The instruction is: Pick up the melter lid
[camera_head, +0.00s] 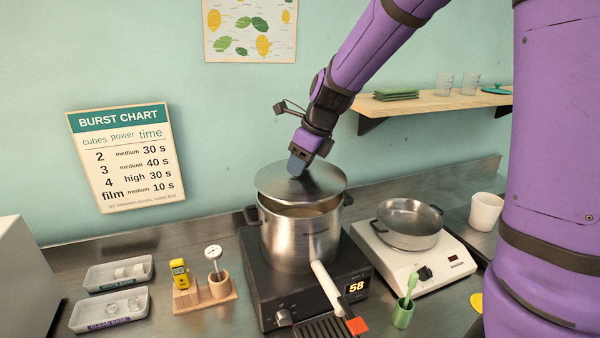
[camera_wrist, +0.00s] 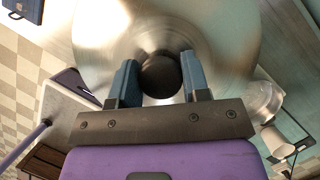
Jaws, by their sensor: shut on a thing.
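The melter lid (camera_head: 273,186) is a round brushed-metal disc, seen over the mouth of the metal melter pot (camera_head: 300,242) in the head view. My gripper (camera_head: 298,166) reaches down onto it from above. In the wrist view my blue fingers (camera_wrist: 160,84) stand on both sides of the lid's dark round knob (camera_wrist: 161,75) and are shut on it. The lid (camera_wrist: 215,35) fills the upper middle of that view. In the head view a gap shows under the lid's front edge, with the pot's inside visible, so the lid is raised off the rim there.
The pot stands on a dark hotplate (camera_head: 283,318) reading 58, with a white handle or spout at its front. A shallow pan (camera_head: 408,225) sits on a white scale to the right. A wooden shelf (camera_head: 432,104) holds glasses behind my arm. Trays (camera_head: 110,309) stand left.

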